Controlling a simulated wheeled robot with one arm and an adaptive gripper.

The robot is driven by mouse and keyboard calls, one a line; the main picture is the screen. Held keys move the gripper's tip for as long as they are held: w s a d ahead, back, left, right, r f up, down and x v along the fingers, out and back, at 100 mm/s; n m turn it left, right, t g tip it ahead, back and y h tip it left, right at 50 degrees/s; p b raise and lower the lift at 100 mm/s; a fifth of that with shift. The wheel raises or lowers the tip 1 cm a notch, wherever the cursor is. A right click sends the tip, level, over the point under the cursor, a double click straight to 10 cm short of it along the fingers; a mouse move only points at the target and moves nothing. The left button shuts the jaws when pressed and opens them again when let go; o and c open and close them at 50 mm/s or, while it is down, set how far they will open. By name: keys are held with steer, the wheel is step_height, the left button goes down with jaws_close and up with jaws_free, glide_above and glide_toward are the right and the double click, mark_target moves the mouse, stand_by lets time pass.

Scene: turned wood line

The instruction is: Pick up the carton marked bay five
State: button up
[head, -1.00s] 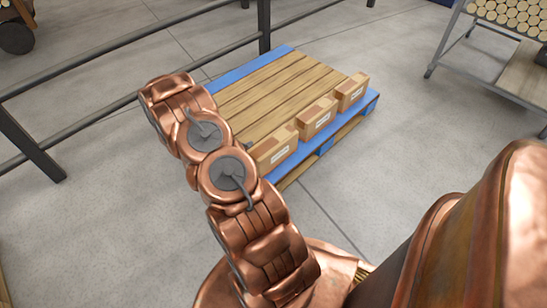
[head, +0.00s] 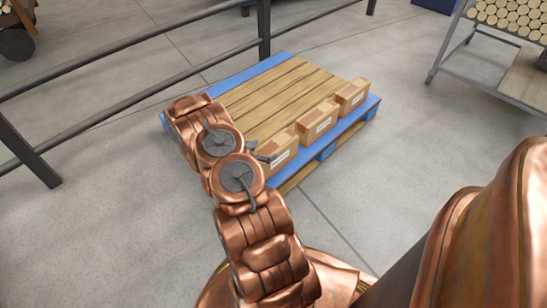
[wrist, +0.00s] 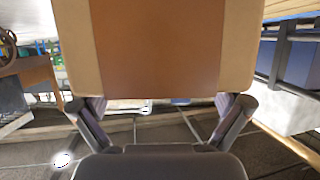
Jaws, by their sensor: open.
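Three tan cartons with brown tape bands and white labels stand in a row along the pallet's right edge: a near carton (head: 281,158), a middle carton (head: 317,122) and a far carton (head: 352,96). The labels are too small to read, so I cannot tell which is marked bay five. My gripper (head: 263,153) is mostly hidden behind my arm; a dark finger shows beside the near carton. In the wrist view a carton (wrist: 245,40) with a brown band fills the upper middle, close in front of the open fingers of my gripper (wrist: 160,108). Contact cannot be told.
The cartons stand on a blue-edged wooden pallet (head: 275,93), whose other planks are bare. A dark railing (head: 130,63) runs behind and left of it. A metal rack with stacked round wood (head: 505,18) stands at the back right. Grey floor is clear right of the pallet.

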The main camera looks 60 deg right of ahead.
mark_target(270, 148)
steer(key=shift+b+x, duration=0.6)
steer(key=shift+x, duration=1.2)
steer(key=c, duration=1.6)
